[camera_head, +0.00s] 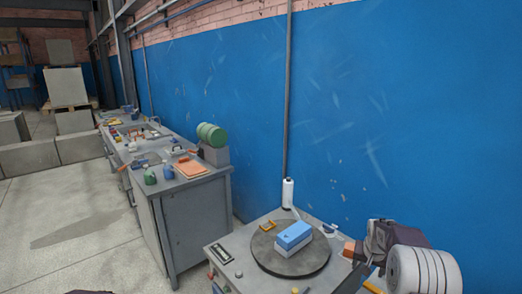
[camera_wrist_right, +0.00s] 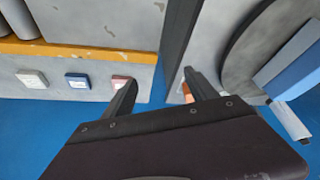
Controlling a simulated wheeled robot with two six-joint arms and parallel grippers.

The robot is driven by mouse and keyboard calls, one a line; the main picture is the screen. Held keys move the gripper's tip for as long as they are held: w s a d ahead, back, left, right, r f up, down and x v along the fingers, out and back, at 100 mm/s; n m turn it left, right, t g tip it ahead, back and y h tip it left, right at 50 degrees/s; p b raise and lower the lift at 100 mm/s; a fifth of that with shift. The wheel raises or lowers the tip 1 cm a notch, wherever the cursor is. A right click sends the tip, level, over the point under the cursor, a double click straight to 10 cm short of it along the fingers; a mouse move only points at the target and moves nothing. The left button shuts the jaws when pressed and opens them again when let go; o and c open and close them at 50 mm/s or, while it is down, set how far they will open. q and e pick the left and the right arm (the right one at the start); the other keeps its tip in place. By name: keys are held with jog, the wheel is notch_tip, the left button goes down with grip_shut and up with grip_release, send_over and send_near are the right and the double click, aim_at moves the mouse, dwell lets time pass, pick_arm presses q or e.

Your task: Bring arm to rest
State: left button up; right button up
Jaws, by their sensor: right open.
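My right gripper (camera_wrist_right: 160,82) shows in the right wrist view with its two dark fingers spread apart. No object shows between the fingers. Part of what looks like my right arm, with a white cylindrical section, fills the lower right of the head view, beside the small grey table (camera_head: 225,270). Its fingertips cannot be made out there. My left gripper is not in view; only a dark shape shows at the bottom left edge of the head view.
On the small table, a round dark plate (camera_head: 262,262) carries a blue-topped block (camera_head: 293,235). A white bottle (camera_head: 288,192) stands behind it. A long grey workbench (camera_head: 190,220) with tools and a green roll (camera_head: 211,134) runs along the blue wall (camera_head: 400,110). The floor at left is clear.

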jog(key=a+r+n+t, duration=0.1)
jog(key=a+r, duration=0.5)
jog(key=r, duration=0.1)
jog(key=s+a+r+n+y, duration=0.1)
jog(key=s+a+r, duration=0.1)
jog(key=s+a, duration=0.45)
pick_arm(q)
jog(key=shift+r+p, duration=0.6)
jog(key=shift+p, duration=0.05)
pick_arm(e)
jog(key=s+a+f+n+g, duration=0.1)
jog(key=s+f, duration=0.3)
jog(key=s, duration=0.7)
jog(key=s+a+f+n+g+y, duration=0.1)
jog(key=s+a+f, duration=0.3)
jog(key=s, duration=0.8)
jog(key=shift+a+f+n+g, duration=0.3)
jog(key=shift+n+g, duration=0.3)
jog(key=shift+g, duration=0.3)
